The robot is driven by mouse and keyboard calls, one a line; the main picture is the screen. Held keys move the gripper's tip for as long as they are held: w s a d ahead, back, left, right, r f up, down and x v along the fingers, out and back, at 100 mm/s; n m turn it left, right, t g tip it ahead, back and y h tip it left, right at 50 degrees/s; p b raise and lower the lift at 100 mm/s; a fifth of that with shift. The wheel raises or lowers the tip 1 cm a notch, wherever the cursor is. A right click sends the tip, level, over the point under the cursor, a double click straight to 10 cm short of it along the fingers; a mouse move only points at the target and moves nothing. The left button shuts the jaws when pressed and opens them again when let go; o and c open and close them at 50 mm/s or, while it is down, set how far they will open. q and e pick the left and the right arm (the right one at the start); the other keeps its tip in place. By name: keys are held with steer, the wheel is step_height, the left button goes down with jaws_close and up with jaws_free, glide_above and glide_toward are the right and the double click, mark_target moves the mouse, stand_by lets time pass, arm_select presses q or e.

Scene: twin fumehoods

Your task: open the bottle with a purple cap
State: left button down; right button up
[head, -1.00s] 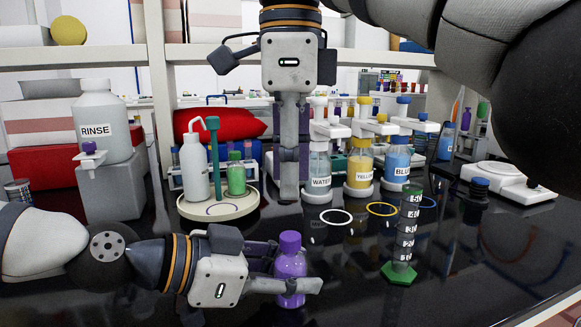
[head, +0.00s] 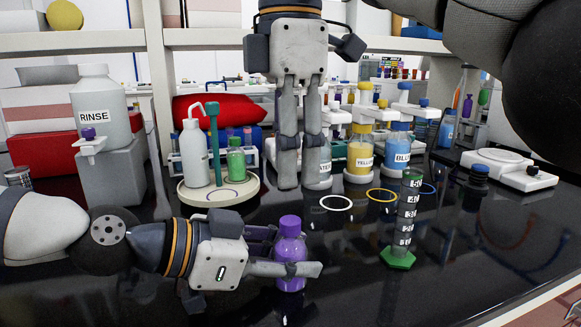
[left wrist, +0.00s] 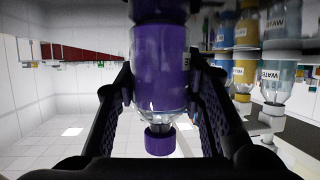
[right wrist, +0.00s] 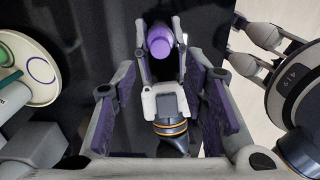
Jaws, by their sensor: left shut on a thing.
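The purple bottle (head: 291,252) with its purple cap (head: 290,224) stands upright in the head view, front centre. My left gripper (head: 293,264) comes in sideways and is shut on its body below the cap. In the left wrist view the bottle (left wrist: 160,75) appears upside down between the fingers, with its cap (left wrist: 160,141) on. My right gripper (head: 299,184) points down, above and behind the bottle in the head view. It is open and empty. In the right wrist view the cap (right wrist: 160,41) shows from above, beyond the spread fingers.
A green-based measuring cylinder (head: 406,222) stands right of the bottle. A round tray (head: 205,196) with a wash bottle and a green bottle is behind left. The water, yellow (head: 359,157) and blue (head: 397,153) bottles stand behind. The dark bench front is mostly clear.

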mark_target(291, 220)
step_height(291, 220, down, 8)
steer(key=shift+r, duration=0.2)
jaws_close()
steer(key=n, duration=0.3)
steer(key=shift+n, duration=0.4)
steer(key=n, duration=1.4)
steer(key=shift+r, duration=0.1)
steer(key=n, duration=2.1)
steer(key=shift+s, duration=0.1)
steer(key=n, duration=0.4)
steer(key=shift+r, duration=0.1)
